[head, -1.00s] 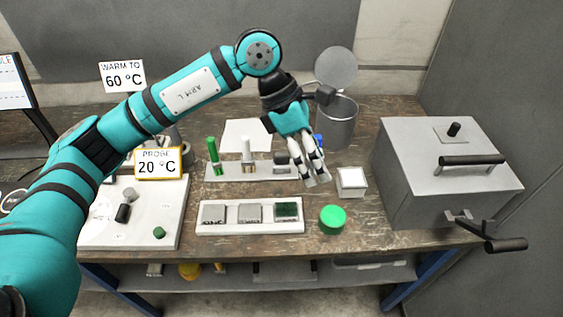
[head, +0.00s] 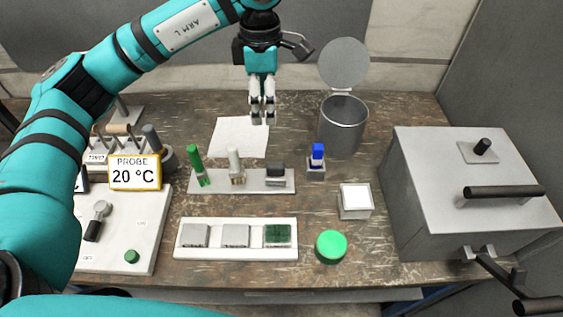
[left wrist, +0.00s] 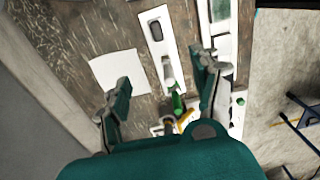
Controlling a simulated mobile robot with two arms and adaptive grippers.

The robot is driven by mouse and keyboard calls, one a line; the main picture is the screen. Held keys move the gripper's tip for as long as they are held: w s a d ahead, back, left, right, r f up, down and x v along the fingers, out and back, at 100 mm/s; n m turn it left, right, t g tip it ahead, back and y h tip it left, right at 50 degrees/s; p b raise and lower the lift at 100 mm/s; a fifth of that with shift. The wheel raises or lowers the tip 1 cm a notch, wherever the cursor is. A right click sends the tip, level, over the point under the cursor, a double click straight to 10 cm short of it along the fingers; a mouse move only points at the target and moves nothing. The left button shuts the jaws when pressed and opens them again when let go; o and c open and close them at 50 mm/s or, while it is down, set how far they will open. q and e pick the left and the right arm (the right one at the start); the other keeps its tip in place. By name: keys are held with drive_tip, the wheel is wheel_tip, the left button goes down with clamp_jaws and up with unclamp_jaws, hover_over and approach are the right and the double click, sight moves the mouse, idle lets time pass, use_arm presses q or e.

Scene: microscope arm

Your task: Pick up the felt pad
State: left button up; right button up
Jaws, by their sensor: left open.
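A dark grey block (head: 276,173), which looks like the felt pad, sits at the right end of a pale rack (head: 215,184). It also shows as a dark rounded block in the left wrist view (left wrist: 155,29). A green stick (head: 195,163) and a white brush-like tool (head: 236,165) stand in the same rack. My left gripper (head: 262,120) is open and empty, pointing down over the back right part of the white sheet (head: 232,138), behind the rack and apart from the block. In the left wrist view, its fingers (left wrist: 160,85) are spread. My right gripper is not seen.
A metal can (head: 343,130) with raised lid stands right of my gripper. A blue-topped bottle (head: 317,160), white-topped box (head: 355,200), green button (head: 331,246) and slide tray (head: 180,246) lie nearer. A large grey box (head: 440,240) fills the right.

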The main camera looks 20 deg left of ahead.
use_arm(q)
wheel_tip(320, 180, down, 3)
drive_tip(key=b, duration=0.6)
approach(270, 163)
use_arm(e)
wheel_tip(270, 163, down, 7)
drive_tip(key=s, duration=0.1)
use_arm(q)
wheel_tip(270, 163, down, 8)
drive_tip(key=p, duration=0.3)
drive_tip(key=shift+f, duration=0.55)
drive_tip(key=f+p, duration=0.1)
drive_tip(key=f, duration=0.1)
drive_tip(key=d+f+p, duration=0.1)
drive_tip(key=f, duration=0.1)
drive_tip(key=shift+d+f+p, duration=0.15)
drive_tip(key=shift+d+p, duration=0.05)
drive_tip(key=shift+p, duration=0.2)
drive_tip(key=shift+f, duration=0.35)
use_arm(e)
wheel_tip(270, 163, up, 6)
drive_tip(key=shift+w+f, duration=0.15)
